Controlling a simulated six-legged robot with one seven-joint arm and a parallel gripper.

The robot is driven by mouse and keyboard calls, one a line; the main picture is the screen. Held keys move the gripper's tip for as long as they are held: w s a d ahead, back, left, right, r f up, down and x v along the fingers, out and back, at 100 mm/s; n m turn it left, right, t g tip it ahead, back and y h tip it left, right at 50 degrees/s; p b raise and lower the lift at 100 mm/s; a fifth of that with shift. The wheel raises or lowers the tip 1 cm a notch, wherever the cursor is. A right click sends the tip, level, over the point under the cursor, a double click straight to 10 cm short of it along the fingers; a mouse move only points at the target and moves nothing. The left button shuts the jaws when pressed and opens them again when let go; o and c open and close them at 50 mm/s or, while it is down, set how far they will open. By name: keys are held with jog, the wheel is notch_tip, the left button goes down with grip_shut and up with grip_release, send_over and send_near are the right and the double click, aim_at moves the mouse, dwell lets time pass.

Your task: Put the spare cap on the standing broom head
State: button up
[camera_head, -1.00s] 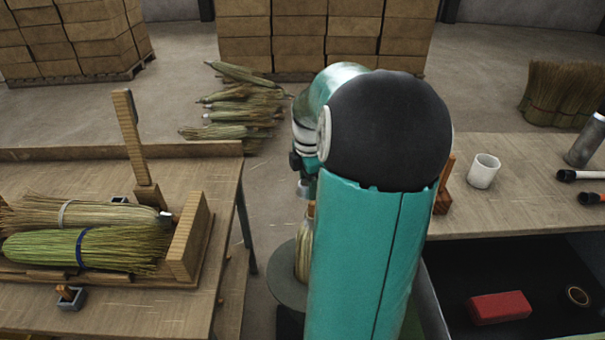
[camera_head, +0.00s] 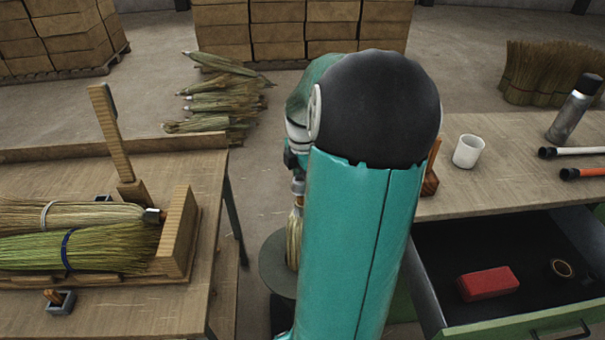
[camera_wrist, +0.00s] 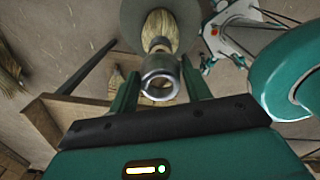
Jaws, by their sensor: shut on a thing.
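The spare cap (camera_wrist: 160,77), a short grey metal ring with an open bore, sits between the two green fingers of my gripper (camera_wrist: 160,66) in the wrist view. The gripper is shut on it. The standing broom head (camera_wrist: 160,32) shows just beyond the cap, its straw on a round grey stand (camera_wrist: 124,20). Its narrow top lines up closely with the cap; I cannot tell whether they touch. In the head view the broom head (camera_head: 294,240) stands on the round stand (camera_head: 268,262), partly hidden by my teal arm. My gripper is mostly hidden there.
A left bench (camera_head: 60,172) holds straw bundles (camera_head: 80,245) in a wooden cradle. The right bench (camera_head: 500,190) carries a white cup (camera_head: 468,151) and a flask (camera_head: 574,108). Its open drawer holds a red block (camera_head: 488,283) and a ring (camera_head: 562,268). Boxes stand behind.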

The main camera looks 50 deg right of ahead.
aim_at(303, 199)
jog(key=shift+s+f, duration=0.15)
jog(key=shift+f, duration=0.1)
jog(key=shift+w+f, duration=0.2)
jog(key=shift+f, duration=0.35)
jog(key=shift+s+f, duration=0.1)
jog(key=shift+f, duration=2.85)
jog(key=o, duration=1)
